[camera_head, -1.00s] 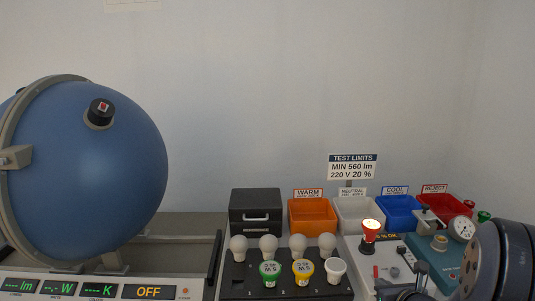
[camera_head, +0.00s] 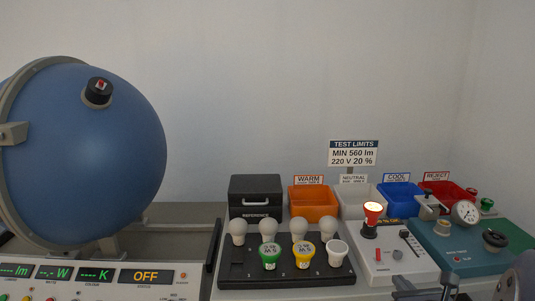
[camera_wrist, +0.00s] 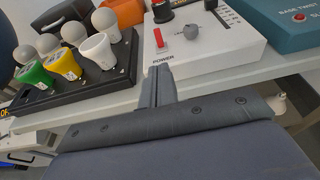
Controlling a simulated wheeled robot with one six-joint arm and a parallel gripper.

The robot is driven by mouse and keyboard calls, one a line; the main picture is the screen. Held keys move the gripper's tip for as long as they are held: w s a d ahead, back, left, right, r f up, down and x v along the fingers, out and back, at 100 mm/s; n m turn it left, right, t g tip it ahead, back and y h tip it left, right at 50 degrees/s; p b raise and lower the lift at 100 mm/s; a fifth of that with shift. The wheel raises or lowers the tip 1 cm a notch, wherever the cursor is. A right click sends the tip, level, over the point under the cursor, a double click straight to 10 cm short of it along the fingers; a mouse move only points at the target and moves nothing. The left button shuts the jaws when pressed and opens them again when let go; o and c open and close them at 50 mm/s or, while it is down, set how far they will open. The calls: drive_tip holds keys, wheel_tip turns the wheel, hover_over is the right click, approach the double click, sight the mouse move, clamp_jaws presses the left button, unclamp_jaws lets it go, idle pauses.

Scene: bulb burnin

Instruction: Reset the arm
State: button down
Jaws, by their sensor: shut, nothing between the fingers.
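My gripper (camera_wrist: 158,78) is shut and empty in the wrist view, its fingers together in front of the white power unit (camera_wrist: 205,45). In the head view, dark parts of my gripper (camera_head: 428,287) show at the bottom edge, below the same white unit (camera_head: 392,268). A dark rounded part of my arm shows at the bottom right corner. The rest of the arm is out of view.
A black bulb rack (camera_head: 240,271) holds white bulbs plus green, yellow and white-based ones. Behind it stand a black reference box (camera_head: 255,190) and colored bins, including orange (camera_head: 313,205). A blue sphere (camera_head: 90,160) stands left, a teal base tester (camera_head: 455,255) right.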

drive_tip(key=shift+s, duration=0.25)
drive_tip(key=shift+w, duration=0.15)
